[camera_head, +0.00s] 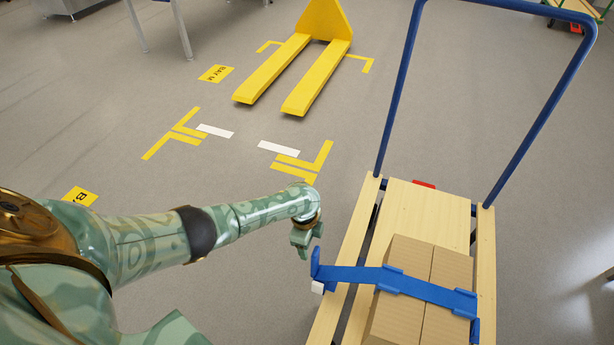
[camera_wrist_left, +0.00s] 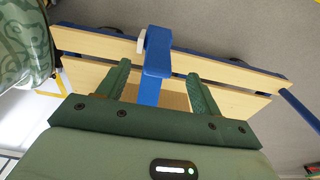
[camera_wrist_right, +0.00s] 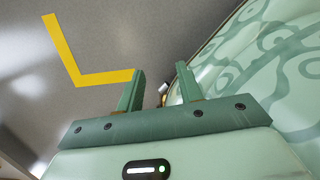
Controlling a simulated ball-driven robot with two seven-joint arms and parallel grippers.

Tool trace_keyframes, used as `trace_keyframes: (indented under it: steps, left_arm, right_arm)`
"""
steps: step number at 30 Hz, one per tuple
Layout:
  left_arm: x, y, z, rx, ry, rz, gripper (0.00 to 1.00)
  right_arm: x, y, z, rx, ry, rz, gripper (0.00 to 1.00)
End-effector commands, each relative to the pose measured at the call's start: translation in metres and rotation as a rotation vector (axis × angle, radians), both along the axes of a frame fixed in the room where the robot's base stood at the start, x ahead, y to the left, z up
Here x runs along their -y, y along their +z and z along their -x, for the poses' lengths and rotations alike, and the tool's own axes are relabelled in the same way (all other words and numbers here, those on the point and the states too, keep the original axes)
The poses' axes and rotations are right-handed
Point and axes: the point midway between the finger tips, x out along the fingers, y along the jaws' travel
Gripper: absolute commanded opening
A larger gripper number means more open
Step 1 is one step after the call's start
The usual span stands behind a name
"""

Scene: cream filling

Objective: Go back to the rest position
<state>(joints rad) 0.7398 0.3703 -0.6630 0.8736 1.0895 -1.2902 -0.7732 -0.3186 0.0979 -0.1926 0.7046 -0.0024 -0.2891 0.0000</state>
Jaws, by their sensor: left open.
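My left gripper (camera_head: 304,243) hangs beside the left edge of a wooden cart (camera_head: 340,265), close to the end of a blue strap (camera_head: 430,290). In the left wrist view my left gripper (camera_wrist_left: 155,75) has its fingers spread, and the blue strap (camera_wrist_left: 155,65) shows between them; I cannot tell whether they touch it. The strap lies across cardboard boxes (camera_head: 450,270) on the cart. A small white piece (camera_head: 317,287) is by the strap's left end. My right gripper (camera_wrist_right: 160,72) has its fingers apart and empty, near my own green patterned body; it is not in the head view.
The cart has a tall blue handle (camera_head: 403,80) rising at its far side. A yellow pallet jack (camera_head: 275,68) stands beyond on the grey floor. Yellow and white floor markings (camera_head: 277,148) lie left of the cart. The floor between is clear.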

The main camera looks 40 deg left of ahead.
Motion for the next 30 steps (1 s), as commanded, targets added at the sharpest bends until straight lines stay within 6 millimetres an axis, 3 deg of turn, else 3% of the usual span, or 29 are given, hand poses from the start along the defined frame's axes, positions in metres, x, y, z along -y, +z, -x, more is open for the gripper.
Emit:
trace_keyframes:
  steps: [1,3,9,12,24,27,30]
  left_arm:
    - [-0.002,0.030,-0.003,0.013,0.000,0.000,0.65]
    - [-0.004,0.049,-0.002,0.012,-0.001,-0.002,0.65]
    - [-0.008,0.091,0.001,0.007,0.000,-0.001,0.65]
    - [-0.010,0.103,0.001,0.005,-0.001,0.000,0.65]
    - [-0.010,0.108,0.002,0.001,0.022,0.003,0.65]
    - [-0.011,0.108,-0.012,0.062,0.141,0.014,0.65]
    - [-0.025,0.109,-0.038,0.188,0.330,0.006,0.65]
  right_arm:
    - [-0.005,0.014,-0.003,0.018,-0.017,-0.008,0.36]
    - [-0.010,0.023,-0.001,0.028,-0.037,-0.016,0.36]
    - [-0.011,0.046,-0.013,0.060,-0.041,-0.019,0.36]
    - [-0.011,0.052,-0.016,0.068,-0.041,-0.019,0.36]
    - [-0.011,0.054,-0.017,0.071,-0.040,-0.019,0.36]
    - [-0.011,0.054,-0.017,0.071,-0.040,-0.019,0.36]
    - [-0.011,0.055,-0.017,0.071,-0.040,-0.019,0.36]
